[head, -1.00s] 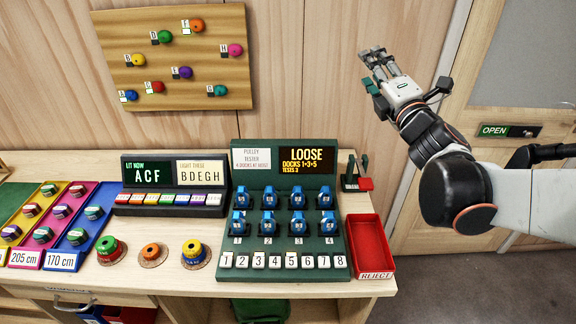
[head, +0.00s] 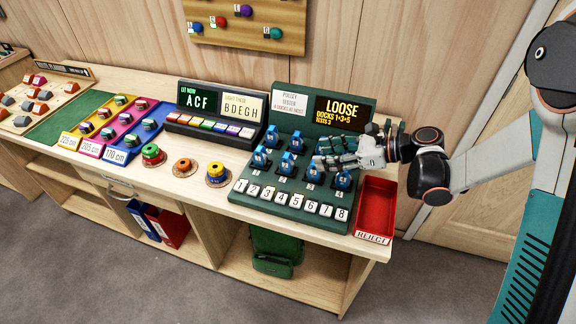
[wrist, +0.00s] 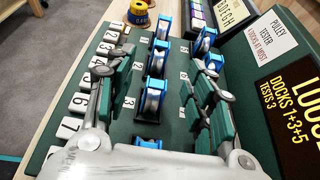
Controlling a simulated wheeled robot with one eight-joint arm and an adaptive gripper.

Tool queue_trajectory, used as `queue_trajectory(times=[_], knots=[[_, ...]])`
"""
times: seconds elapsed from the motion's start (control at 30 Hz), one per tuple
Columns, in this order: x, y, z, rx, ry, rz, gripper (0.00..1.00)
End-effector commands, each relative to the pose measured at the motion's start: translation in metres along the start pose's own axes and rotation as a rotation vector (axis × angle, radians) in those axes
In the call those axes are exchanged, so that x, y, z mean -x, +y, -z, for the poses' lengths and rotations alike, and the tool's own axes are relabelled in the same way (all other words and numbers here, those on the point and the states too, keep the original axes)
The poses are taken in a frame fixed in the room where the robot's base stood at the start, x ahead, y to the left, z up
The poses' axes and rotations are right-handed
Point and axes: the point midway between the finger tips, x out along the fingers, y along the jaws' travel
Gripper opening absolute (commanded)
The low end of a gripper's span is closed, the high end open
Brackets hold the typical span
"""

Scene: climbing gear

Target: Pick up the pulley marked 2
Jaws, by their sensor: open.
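The dark green pulley tester (head: 246,207) holds blue-framed pulleys with pale wheels in two rows of docks. Front-row pulleys include one at dock 1 (head: 260,157), one at dock 2 (head: 287,162) and one at dock 4 (head: 342,180). The marks on the pulleys themselves are too small to read, so I cannot tell which is marked 2. My gripper (head: 321,152) is open and empty over the right part of the tester, hiding some back-row pulleys. In the wrist view, the dock 3 pulley (wrist: 152,97) shows between its spread fingers, apart from both.
White numbered keys (head: 290,200) line the tester's front edge. The tester's screen (head: 340,113) reads LOOSE, DOCKS 1+3+5. A red reject tray (head: 375,206) stands right of it. A lit letter panel (head: 212,120) and spools (head: 184,167) are left.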

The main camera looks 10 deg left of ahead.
Motion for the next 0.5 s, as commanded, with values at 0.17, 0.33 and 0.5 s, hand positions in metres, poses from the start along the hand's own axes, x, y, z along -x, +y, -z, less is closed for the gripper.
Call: queue_trajectory(times=[0.17,0.33,0.5], knots=[[-0.037,0.001,0.001,0.001,-0.001,-0.003,0.49],[-0.064,0.0,0.0,0.0,-0.002,-0.001,0.49],[-0.074,0.0,-0.001,-0.002,-0.002,0.001,0.49]])
